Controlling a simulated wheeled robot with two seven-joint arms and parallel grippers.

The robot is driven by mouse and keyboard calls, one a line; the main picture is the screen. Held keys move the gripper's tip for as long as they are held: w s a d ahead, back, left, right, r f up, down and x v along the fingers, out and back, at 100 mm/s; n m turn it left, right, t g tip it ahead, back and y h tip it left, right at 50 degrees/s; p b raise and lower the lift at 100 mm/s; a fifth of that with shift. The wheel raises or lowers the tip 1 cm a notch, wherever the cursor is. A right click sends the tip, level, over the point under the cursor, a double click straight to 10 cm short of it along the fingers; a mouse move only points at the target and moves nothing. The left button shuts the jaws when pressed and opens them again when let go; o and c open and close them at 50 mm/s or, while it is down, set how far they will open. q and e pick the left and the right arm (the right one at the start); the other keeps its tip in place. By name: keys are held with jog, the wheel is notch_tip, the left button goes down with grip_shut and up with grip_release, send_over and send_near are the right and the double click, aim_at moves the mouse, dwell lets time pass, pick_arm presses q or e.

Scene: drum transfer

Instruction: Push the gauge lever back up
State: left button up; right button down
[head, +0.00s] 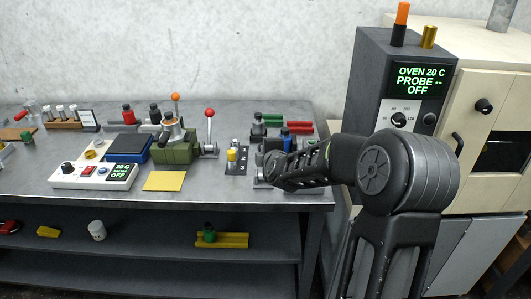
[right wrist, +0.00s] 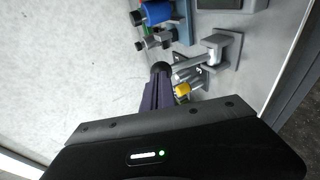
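My right arm crosses the right of the table in the head view, its wrist end (head: 285,170) low over the table's right front part. It hides much of what stands there. In the right wrist view my right gripper (right wrist: 159,84) shows as two dark fingers close together, shut with nothing clearly between them. A black round knob (right wrist: 160,67) is right at the fingertips; I cannot tell whether they touch. A grey metal fixture with a rod (right wrist: 214,55) stands just right of the tips; it looks like the gauge and its lever. My left gripper is out of view.
A yellow cylinder (right wrist: 182,90) is close right of the fingers. A blue-bodied part (right wrist: 158,13) lies beyond.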

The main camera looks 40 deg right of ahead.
jog(key=shift+w+d+p, duration=0.75)
jog(key=shift+w+d, duration=0.05)
jog(key=shift+w, duration=0.3)
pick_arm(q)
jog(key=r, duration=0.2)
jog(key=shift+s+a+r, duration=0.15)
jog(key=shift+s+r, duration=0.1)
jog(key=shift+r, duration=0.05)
pick_arm(e)
jog(key=shift+w+d+r, duration=0.1)
jog(key=shift+r, duration=0.05)
jog(key=shift+d+r, duration=0.1)
jog(key=shift+r, duration=0.05)
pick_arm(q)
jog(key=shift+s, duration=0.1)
